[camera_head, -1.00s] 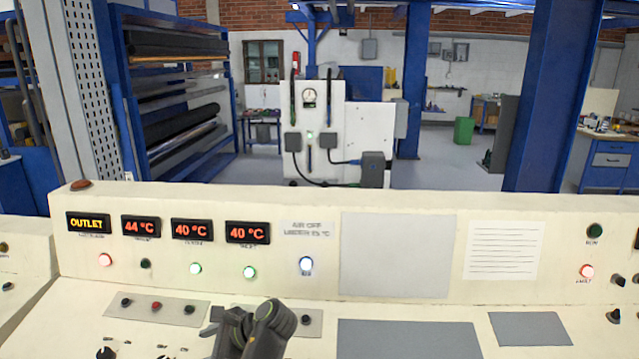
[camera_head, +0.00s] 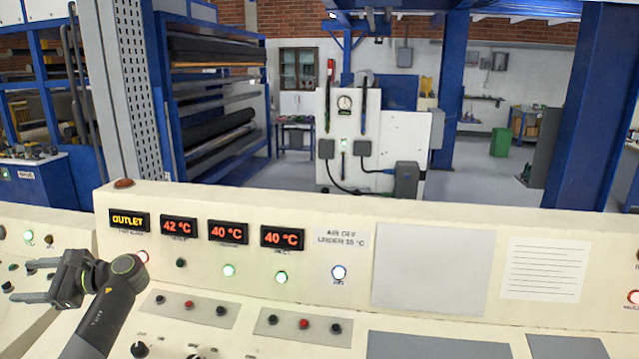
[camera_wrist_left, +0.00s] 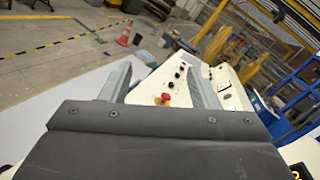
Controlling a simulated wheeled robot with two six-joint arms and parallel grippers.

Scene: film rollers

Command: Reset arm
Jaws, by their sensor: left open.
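My left gripper (camera_head: 38,283) is at the lower left of the head view, above the left part of the cream control console (camera_head: 200,280). Its two fingers point left and are apart, with nothing between them. In the left wrist view the fingers (camera_wrist_left: 160,85) stand apart at either side, and console knobs and a red and yellow button (camera_wrist_left: 162,99) show beyond them. My right gripper does not show.
The console panel carries displays reading OUTLET (camera_head: 130,221), 42 °C (camera_head: 179,226) and 40 °C, with lit lamps and small buttons. Behind it stand a white machine (camera_head: 375,140), a blue roller rack (camera_head: 210,90) and blue columns. An orange cone (camera_wrist_left: 125,36) stands on the floor.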

